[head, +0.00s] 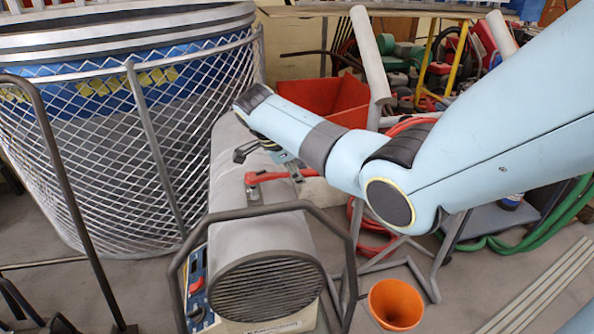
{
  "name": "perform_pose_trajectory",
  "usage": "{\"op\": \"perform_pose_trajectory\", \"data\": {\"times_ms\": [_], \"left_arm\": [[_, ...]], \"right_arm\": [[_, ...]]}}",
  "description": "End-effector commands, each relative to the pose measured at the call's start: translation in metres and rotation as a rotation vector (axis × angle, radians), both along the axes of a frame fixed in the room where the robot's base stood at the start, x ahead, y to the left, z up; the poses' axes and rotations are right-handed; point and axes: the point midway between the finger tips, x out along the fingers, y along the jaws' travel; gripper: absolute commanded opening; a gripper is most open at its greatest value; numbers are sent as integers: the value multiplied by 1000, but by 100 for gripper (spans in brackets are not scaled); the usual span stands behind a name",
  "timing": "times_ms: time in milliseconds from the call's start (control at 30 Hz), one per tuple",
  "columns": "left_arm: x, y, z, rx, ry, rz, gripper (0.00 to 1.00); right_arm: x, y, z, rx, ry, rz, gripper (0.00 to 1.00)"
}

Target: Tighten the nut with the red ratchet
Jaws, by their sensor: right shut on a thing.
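The red ratchet (270,176) lies roughly level across the top of the grey machine housing (262,232). Its head is at the left end, close above or on the housing, and its handle runs to the right. My right gripper (293,172) is shut on the right end of the handle, under my light blue arm. The nut is not visible; I cannot tell whether the ratchet head sits on it. My left gripper is out of view.
A mesh basket (95,165) stands close on the left. A dark tube frame (345,255) surrounds the housing's front grille. An orange cone-shaped cup (396,304) is on the floor at front right. A red bin (345,100) and green hoses (560,225) lie beyond my arm.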

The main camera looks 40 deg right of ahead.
Motion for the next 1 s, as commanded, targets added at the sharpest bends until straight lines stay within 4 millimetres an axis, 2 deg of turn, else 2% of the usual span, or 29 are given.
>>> {"op": "perform_pose_trajectory", "data": {"times_ms": [1000], "left_arm": [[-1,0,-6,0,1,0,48]], "right_arm": [[1,0,-10,-1,-1,1,0]]}}
